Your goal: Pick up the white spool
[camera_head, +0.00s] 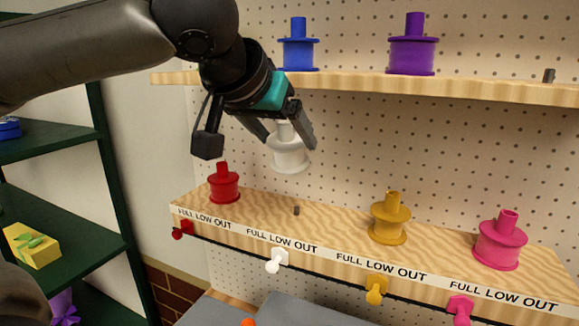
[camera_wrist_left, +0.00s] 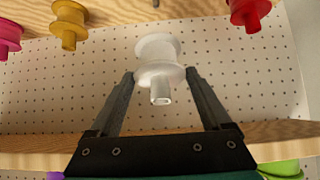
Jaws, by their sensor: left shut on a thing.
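The white spool (camera_head: 289,157) is held in the air by my left gripper (camera_head: 287,127), above the lower shelf and in front of the pegboard. The jaws close on the upper part of the spool, and its wide base hangs below the fingertips. In the left wrist view the white spool (camera_wrist_left: 158,60) sits between the two fingers (camera_wrist_left: 160,78), with its hollow stem end toward the camera. A small dark peg (camera_head: 296,210) stands bare on the lower shelf below the spool. My right gripper is not in view.
The lower shelf (camera_head: 340,222) carries a red spool (camera_head: 223,185), a yellow spool (camera_head: 389,220) and a pink spool (camera_head: 499,242). The upper shelf (camera_head: 480,88) holds a blue spool (camera_head: 299,47) and a purple spool (camera_head: 412,48). A green rack (camera_head: 60,205) stands at the left.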

